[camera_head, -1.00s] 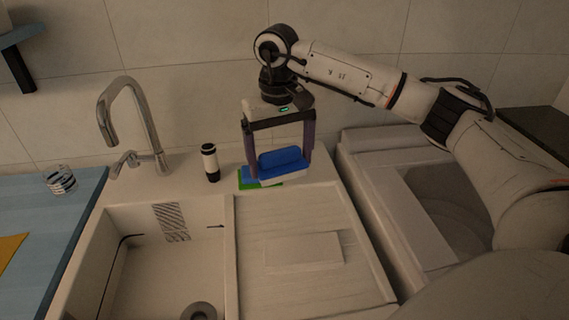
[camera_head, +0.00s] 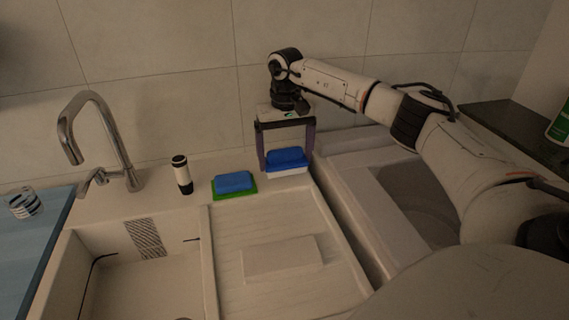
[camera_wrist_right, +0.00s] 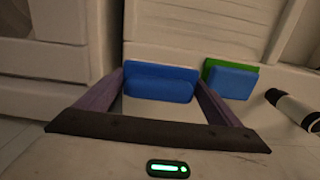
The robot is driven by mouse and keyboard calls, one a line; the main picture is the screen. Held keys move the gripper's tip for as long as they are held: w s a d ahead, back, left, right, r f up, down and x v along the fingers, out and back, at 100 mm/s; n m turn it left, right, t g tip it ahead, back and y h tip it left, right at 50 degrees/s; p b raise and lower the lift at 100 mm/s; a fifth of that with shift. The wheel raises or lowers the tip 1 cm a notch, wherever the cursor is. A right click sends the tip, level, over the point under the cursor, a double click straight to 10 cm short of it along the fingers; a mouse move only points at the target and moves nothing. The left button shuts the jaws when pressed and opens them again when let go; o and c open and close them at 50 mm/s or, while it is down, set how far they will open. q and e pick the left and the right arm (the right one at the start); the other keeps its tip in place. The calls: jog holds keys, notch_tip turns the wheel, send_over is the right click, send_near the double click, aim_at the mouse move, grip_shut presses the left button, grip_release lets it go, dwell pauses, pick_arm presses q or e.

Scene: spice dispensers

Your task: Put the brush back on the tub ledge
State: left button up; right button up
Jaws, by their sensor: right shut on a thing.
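The brush (camera_head: 287,157) has a blue back and a white underside. My right gripper (camera_head: 288,165) is shut on it, with one finger at each end. The brush also shows between the fingers in the right wrist view (camera_wrist_right: 160,84). It is at the back right corner of the sink's ledge (camera_head: 228,163), near the edge beside the pale tub (camera_head: 335,182). I cannot tell whether it touches the ledge. My left gripper is not in view.
A blue and green sponge (camera_head: 234,183) lies on the ledge left of the brush, and a black and white bottle (camera_head: 182,175) stands farther left, near the faucet (camera_head: 100,135). A pale block (camera_head: 282,258) lies on the drainboard. The tiled wall is close behind.

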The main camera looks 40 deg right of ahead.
aim_at(286, 150)
jog(key=shift+f, duration=1.3)
jog(key=shift+f, duration=0.15)
jog(key=o, duration=0.9)
notch_tip(286, 150, up, 12)
jog(key=shift+r+b, duration=0.2)
jog(key=shift+b, duration=0.2)
